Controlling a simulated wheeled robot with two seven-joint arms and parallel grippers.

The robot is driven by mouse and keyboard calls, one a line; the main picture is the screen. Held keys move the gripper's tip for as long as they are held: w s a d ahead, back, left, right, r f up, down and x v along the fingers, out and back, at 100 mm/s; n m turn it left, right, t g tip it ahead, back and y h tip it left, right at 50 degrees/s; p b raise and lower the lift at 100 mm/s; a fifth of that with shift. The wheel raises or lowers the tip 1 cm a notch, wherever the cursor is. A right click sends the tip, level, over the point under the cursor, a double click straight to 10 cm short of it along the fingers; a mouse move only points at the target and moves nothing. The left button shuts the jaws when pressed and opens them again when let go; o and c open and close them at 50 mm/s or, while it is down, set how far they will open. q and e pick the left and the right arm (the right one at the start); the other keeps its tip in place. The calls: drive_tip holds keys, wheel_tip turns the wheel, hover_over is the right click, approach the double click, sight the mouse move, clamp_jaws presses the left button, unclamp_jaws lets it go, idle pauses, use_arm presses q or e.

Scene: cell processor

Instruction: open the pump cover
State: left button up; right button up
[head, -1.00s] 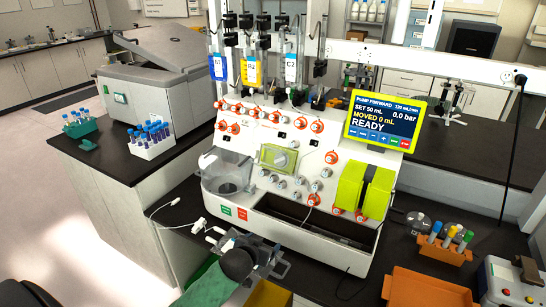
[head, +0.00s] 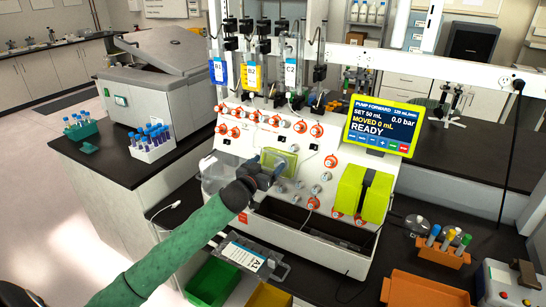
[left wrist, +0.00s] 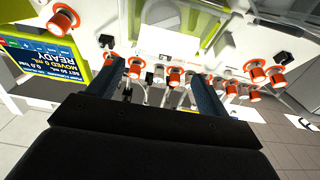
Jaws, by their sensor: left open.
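A clear cover with a lime frame (head: 283,160) sits on the middle of the white machine's front (head: 310,155). A pair of solid lime blocks (head: 352,188) is on the right part of that front. My left gripper (head: 270,170) is in front of the machine, at the lower left of the clear cover, and hides part of it. I cannot tell whether it touches. In the left wrist view, its two fingers (left wrist: 160,75) are apart with nothing seen held between them. Lime and clear parts (left wrist: 212,22) show beyond them at the top. My right gripper is not in view.
Orange-ringed knobs and ports (head: 300,127) surround the cover. A lime-framed screen (head: 384,126) reads READY. A labelled bag (head: 243,256), a green bin (head: 213,282) and an orange tray (head: 428,288) are in front. A tube rack (head: 443,250) stands at the right.

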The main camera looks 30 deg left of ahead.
sight(275, 156)
use_arm(q)
drive_tip(key=w+p, duration=0.1)
drive_tip(key=w, duration=0.2)
drive_tip(key=shift+r, duration=0.1)
drive_tip(key=shift+w+d+p, duration=0.1)
drive_tip(key=shift+w+p, duration=0.2)
drive_tip(key=shift+w, duration=0.4)
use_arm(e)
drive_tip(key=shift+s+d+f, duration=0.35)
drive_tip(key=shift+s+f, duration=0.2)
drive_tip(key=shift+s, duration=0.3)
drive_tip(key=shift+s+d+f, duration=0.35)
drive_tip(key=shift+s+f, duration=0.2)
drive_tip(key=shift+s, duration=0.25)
use_arm(q)
drive_tip(key=shift+c, duration=0.2)
drive_tip(key=shift+f, duration=0.2)
drive_tip(key=c, duration=1.1)
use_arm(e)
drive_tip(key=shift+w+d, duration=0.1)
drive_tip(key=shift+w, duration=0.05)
